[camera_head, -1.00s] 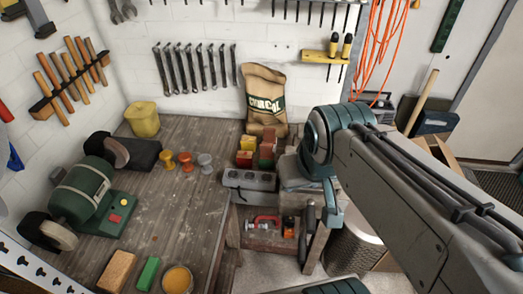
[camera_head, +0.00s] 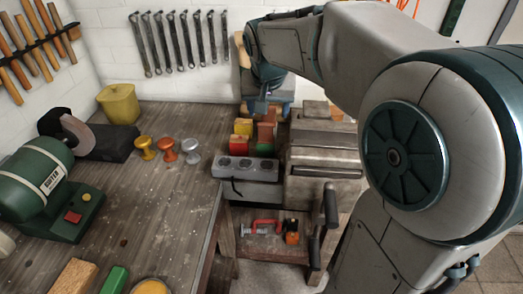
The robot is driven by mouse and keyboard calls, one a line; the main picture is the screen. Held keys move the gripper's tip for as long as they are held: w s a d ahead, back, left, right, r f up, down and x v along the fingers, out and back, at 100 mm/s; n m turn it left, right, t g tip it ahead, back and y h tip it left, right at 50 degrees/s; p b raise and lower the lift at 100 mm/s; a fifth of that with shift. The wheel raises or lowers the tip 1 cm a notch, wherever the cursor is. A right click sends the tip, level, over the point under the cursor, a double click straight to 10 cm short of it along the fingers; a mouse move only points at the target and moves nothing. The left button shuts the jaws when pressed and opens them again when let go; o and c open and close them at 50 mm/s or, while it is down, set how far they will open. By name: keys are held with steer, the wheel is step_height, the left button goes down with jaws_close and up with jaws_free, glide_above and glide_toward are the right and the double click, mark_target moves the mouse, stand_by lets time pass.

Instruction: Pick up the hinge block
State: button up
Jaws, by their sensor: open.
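A cluster of small blocks stands behind the grey three-knobbed box on the bench. It includes a yellow block (camera_head: 243,127), a red block (camera_head: 240,141) and a brownish-red block (camera_head: 266,132), with green parts low down. I cannot tell which of these, if any, is the hinge block. My gripper (camera_head: 261,106) is open and points down just above and behind the brownish-red block, near the back wall. It is small in the head view, and its fingertips are partly hard to make out.
The grey box (camera_head: 247,168) stands in front of the blocks. The grey metal vise (camera_head: 324,165) is close on their right. Three spools (camera_head: 167,149), a yellow bin (camera_head: 119,104) and a green grinder (camera_head: 38,180) stand left. The bench middle is clear. A red clamp (camera_head: 267,226) lies on the lower shelf.

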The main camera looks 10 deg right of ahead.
mark_target(265, 135)
steer(key=x, duration=0.7)
steer(key=w+x, duration=0.1)
steer(key=x, duration=0.2)
steer(key=shift+w+a+b, duration=0.1)
steer(key=shift+a+b, duration=0.05)
steer(key=shift+b, duration=0.2)
steer(key=shift+a+x, duration=0.15)
steer(key=shift+x, duration=1.15)
steer(key=shift+a+x, duration=0.1)
steer(key=shift+x, duration=1.2)
